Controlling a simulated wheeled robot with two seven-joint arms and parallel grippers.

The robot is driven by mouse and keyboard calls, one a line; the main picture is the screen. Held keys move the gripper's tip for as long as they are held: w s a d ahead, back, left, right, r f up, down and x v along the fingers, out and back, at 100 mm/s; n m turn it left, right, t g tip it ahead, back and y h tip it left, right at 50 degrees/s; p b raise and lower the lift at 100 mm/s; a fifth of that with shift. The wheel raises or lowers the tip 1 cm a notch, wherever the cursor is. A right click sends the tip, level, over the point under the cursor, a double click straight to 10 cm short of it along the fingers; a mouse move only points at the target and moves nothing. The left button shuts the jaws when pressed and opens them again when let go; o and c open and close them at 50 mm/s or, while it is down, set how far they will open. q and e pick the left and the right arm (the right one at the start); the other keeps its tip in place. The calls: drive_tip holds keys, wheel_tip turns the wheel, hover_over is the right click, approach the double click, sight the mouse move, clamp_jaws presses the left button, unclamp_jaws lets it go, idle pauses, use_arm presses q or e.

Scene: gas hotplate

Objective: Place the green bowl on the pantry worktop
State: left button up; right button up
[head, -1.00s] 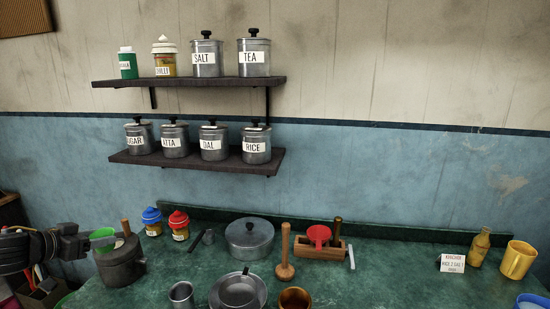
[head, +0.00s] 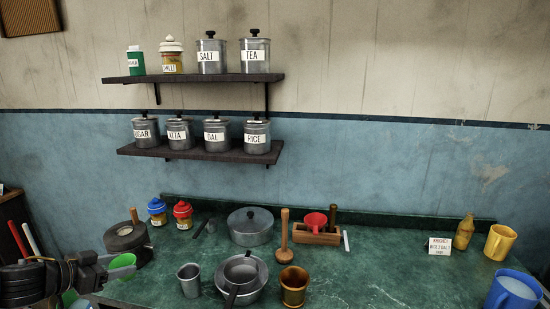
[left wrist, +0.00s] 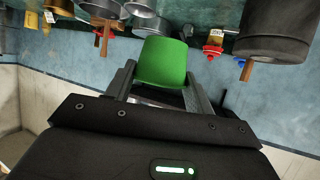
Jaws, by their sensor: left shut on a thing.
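The green bowl (head: 122,262) is held at the left edge of the green worktop (head: 370,270) in the head view. My left gripper (head: 106,268) is shut on it, and the bowl is tilted. In the left wrist view the bowl (left wrist: 162,63) sits between the two fingers (left wrist: 160,88). I cannot tell the bowl's exact height above the worktop. My right gripper is not in view.
A dark grinder (head: 127,238) stands close behind the bowl. A steel tumbler (head: 189,279), stacked pans (head: 254,289) and a brass cup (head: 294,286) stand to the right. The worktop's right centre is clear. A blue mug (head: 513,291) is at the right.

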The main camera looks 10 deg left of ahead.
use_arm(q)
drive_tip(key=s+d+f+m+g+h+b, duration=0.1)
drive_tip(key=d+f+m+h+b, duration=0.1)
drive_tip(key=d, duration=0.6)
drive_tip(key=s+d+f+m+g+h+b, duration=0.1)
drive_tip(key=s+d+f+m+g+b, duration=0.1)
drive_tip(key=d+f, duration=0.3)
drive_tip(key=s+d+f+m+g+h+b, duration=0.1)
drive_tip(key=s+d+f+m+h+b, duration=0.1)
drive_tip(key=d, duration=1.1)
drive_tip(key=shift+s+d+f+m+h+b, duration=0.2)
drive_tip(key=shift+d+f+m+h+b, duration=0.1)
drive_tip(key=shift+f+b, duration=0.45)
drive_tip(key=shift+a+f, duration=0.1)
